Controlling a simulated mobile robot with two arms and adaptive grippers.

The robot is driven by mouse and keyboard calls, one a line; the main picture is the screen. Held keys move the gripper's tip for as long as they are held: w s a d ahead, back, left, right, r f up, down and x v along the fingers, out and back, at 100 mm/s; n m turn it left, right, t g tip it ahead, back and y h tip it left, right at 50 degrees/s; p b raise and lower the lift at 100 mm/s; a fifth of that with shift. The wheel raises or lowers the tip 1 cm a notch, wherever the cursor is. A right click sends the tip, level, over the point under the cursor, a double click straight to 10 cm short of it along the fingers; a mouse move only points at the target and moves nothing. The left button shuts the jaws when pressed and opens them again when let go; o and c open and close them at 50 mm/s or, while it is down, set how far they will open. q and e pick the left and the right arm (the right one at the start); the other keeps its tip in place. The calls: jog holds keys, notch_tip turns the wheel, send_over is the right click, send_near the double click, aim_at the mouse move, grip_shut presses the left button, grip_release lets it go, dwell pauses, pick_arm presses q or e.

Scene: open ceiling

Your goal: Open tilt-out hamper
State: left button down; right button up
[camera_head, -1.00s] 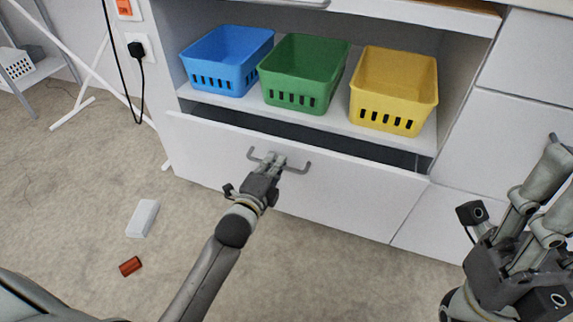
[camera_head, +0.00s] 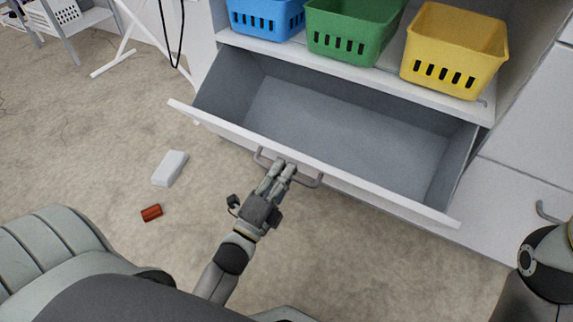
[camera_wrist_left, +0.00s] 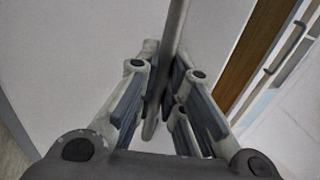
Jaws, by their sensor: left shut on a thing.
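The tilt-out hamper (camera_head: 330,128) stands open in the head view, its white front tilted out and its grey inside showing, empty where I can see. Its grey bar handle (camera_head: 309,181) is on the front's outer face. My left gripper (camera_head: 283,170) is shut on the handle; in the left wrist view its fingers (camera_wrist_left: 165,95) close around the bar, with the white front behind. My right arm shows at the lower right edge of the head view, and its gripper is out of the picture.
A shelf above the hamper holds a blue basket (camera_head: 265,18), a green basket (camera_head: 352,32) and a yellow basket (camera_head: 455,50). A white block (camera_head: 170,168) and a small red object (camera_head: 151,212) lie on the floor to the left. A closed cabinet front with a handle (camera_head: 549,211) is at right.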

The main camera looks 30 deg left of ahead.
pick_arm(q)
jog(key=shift+s+f, duration=0.2)
jog(key=shift+f, duration=0.25)
jog(key=c, duration=1.6)
grip_release()
jog(key=shift+s, duration=0.1)
jog(key=shift+o, duration=0.3)
jog(key=shift+r, duration=0.15)
jog(key=v, duration=0.7)
jog(key=shift+s, duration=0.2)
